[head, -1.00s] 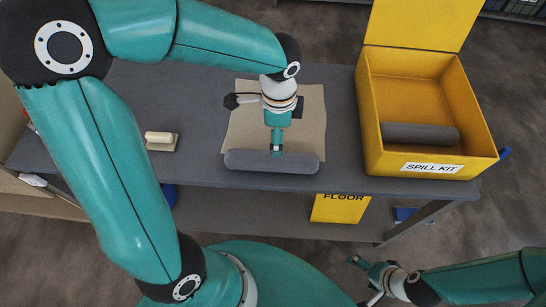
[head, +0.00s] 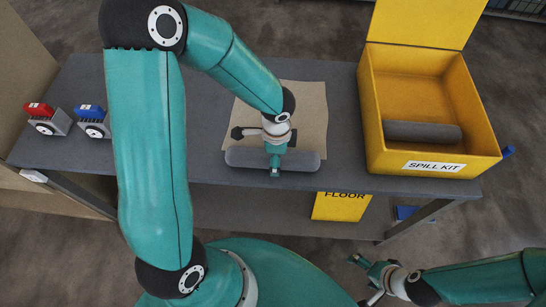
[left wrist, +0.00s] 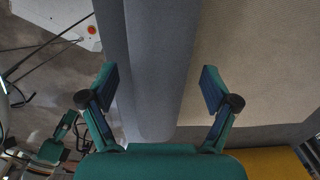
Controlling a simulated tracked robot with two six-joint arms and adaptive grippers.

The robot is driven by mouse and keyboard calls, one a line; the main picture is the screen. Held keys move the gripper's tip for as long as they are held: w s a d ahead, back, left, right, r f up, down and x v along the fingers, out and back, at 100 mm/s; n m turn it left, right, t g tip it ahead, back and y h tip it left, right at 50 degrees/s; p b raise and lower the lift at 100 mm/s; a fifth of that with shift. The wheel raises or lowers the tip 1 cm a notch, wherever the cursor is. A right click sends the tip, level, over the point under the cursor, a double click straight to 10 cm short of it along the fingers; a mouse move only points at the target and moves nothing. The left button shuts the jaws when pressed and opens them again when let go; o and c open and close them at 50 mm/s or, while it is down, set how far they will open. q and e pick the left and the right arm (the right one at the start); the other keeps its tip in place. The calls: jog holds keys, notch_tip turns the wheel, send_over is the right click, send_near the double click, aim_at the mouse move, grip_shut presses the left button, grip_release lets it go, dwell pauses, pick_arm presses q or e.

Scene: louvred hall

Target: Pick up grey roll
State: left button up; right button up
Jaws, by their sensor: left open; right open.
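A long grey roll (head: 245,157) lies crosswise near the front edge of the dark grey table (head: 340,85), at the near side of a brown sheet (head: 310,115). My left gripper (head: 275,168) is over its middle. In the left wrist view the grey roll (left wrist: 160,40) runs between the two spread fingers of my left gripper (left wrist: 158,80), with gaps on both sides. The gripper is open and holds nothing. My right gripper (head: 367,275) is open and empty at the lower right, away from the table top.
A yellow SPILL KIT box (head: 376,157) with its lid up stands at the table's right; another grey roll (head: 425,132) lies inside. A red item (head: 40,109) and a blue item (head: 90,112) stand at the left. A yellow FLOOR sign (head: 340,208) is below the table top.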

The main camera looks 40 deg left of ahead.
pick_arm(q)
jog(key=c, duration=1.3)
